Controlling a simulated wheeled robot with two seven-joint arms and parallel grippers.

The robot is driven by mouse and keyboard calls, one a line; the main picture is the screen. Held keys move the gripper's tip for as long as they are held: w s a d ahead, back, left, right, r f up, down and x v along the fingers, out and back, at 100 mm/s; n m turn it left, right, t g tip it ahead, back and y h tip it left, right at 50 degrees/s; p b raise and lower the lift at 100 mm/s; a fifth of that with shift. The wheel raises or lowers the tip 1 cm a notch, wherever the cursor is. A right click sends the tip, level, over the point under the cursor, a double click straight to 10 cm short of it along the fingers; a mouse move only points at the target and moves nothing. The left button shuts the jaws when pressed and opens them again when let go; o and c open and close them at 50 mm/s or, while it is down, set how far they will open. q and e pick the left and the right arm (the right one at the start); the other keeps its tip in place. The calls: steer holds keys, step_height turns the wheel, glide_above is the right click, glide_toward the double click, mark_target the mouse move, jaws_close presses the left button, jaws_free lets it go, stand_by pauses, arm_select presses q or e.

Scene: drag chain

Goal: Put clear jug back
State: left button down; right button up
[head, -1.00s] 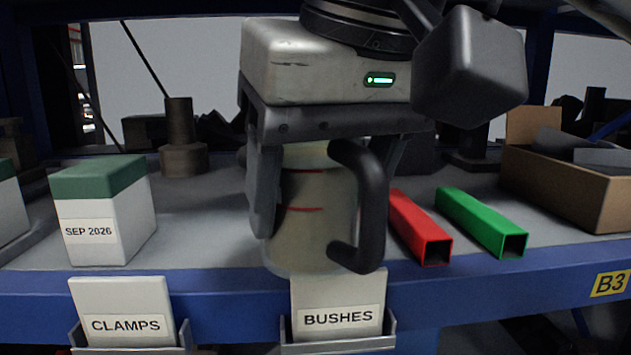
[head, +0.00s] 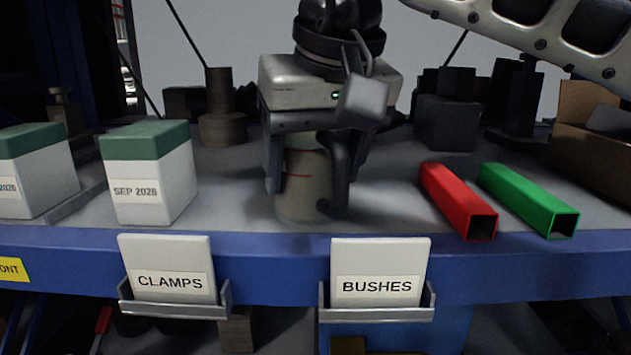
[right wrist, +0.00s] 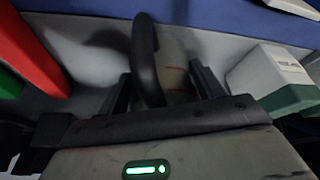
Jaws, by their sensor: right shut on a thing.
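The clear jug (head: 303,195) has a smoky see-through body, red marks and a black handle (head: 338,175) on its right side. It is upright over the grey shelf, behind the BUSHES and CLAMPS cards; whether its base touches the shelf I cannot tell. My right gripper (head: 312,165) comes down from above and is shut on the jug, a finger on each side. In the right wrist view the jug (right wrist: 175,75) shows between the fingers, with its handle in front. My left gripper is out of view.
White boxes with green lids (head: 150,170) stand to the left. A red square tube (head: 455,200) and a green one (head: 527,198) lie to the right. A cardboard box (head: 585,130) is at far right. Dark parts (head: 447,125) stand behind. Card holders (head: 377,300) line the blue front edge.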

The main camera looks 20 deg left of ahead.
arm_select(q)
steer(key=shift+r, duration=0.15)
arm_select(e)
steer(key=shift+r, duration=0.2)
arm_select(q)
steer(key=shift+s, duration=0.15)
arm_select(e)
steer(key=shift+f, duration=0.1)
steer(key=o, duration=1.4)
steer(key=shift+f, duration=0.1)
steer(key=shift+c, duration=0.2)
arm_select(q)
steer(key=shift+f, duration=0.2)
arm_select(e)
steer(key=shift+s+d+r, duration=0.1)
steer(key=shift+r, duration=0.4)
steer(key=v, duration=0.4)
steer(key=shift+s+d+r, duration=0.15)
steer(key=shift+s+d, duration=0.15)
steer(key=shift+s, duration=0.05)
arm_select(q)
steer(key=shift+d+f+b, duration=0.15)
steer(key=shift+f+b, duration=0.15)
steer(key=shift+b, duration=0.8)
arm_select(e)
steer(key=s+d, duration=0.7)
steer(key=s, duration=0.1)
steer(key=shift+s, duration=0.4)
